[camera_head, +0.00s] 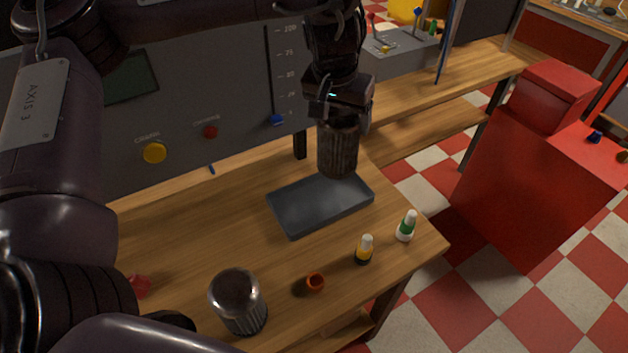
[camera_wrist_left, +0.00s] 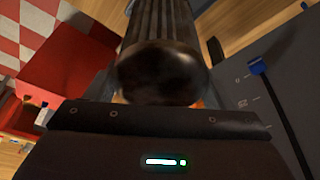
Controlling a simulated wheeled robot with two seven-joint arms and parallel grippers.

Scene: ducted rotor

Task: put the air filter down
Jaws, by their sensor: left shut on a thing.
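The air filter (camera_head: 338,150) is a dark, ribbed cylinder, held upright at the back corner of a grey tray (camera_head: 318,208) on the wooden table. My left gripper (camera_head: 340,108) is above it, shut on its upper end. The filter's lower end overlaps the tray's back edge in the head view; I cannot tell whether it touches. In the left wrist view the filter (camera_wrist_left: 160,65) shows its smooth rounded end close to the camera, with ribs running away from it. My right gripper is not in view.
A similar ribbed canister with a shiny domed top (camera_head: 240,300) stands at the table's front. A grey panel (camera_head: 190,90) with knobs rises behind.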

